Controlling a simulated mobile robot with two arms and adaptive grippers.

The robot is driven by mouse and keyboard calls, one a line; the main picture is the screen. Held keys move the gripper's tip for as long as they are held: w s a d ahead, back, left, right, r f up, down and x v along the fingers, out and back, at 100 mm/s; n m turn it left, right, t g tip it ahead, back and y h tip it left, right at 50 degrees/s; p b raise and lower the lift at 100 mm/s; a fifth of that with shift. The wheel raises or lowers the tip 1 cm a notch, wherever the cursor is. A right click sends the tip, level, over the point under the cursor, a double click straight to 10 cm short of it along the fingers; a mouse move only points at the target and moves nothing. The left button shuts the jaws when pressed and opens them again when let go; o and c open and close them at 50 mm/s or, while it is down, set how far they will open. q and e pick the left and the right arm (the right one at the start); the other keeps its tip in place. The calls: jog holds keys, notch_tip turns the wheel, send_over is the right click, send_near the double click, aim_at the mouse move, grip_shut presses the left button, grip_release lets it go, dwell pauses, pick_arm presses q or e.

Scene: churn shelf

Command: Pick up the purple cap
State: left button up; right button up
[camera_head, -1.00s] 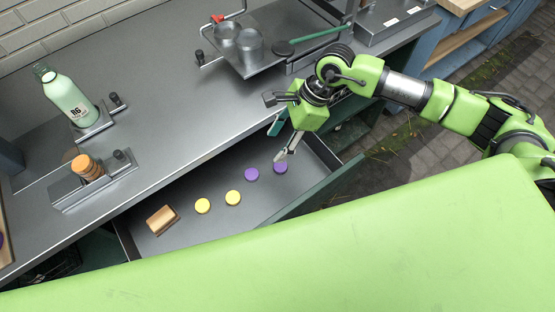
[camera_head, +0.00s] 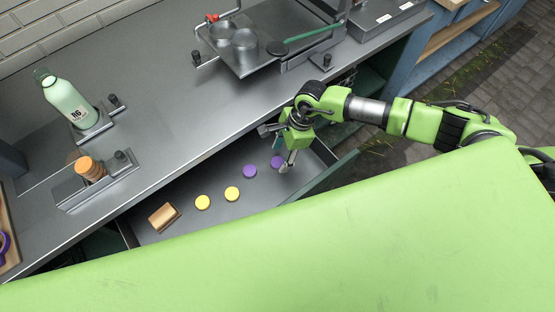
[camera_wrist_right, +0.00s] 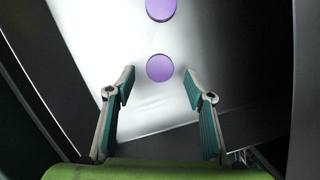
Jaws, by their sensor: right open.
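Two round purple caps lie flat on the floor of the open drawer (camera_head: 225,222). In the head view one purple cap (camera_head: 250,171) lies left of the other purple cap (camera_head: 277,162). My right gripper (camera_head: 288,168) points down into the drawer beside the right-hand cap. In the right wrist view the nearer purple cap (camera_wrist_right: 160,68) lies centred just past my right gripper's (camera_wrist_right: 159,80) open, empty fingertips. The farther purple cap (camera_wrist_right: 161,8) is cut by the top edge. My left gripper is not in view.
Two yellow caps (camera_head: 203,202) and a brown block (camera_head: 164,217) lie farther left in the drawer. The drawer's front wall (camera_head: 322,180) stands close to my right gripper. A green bottle (camera_head: 67,98) and metal fixtures stand on the counter (camera_head: 165,120).

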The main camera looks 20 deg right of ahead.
aim_at(277, 163)
jog(key=shift+x, duration=1.35)
jog(key=c, duration=0.8)
jog(key=shift+r, duration=0.15)
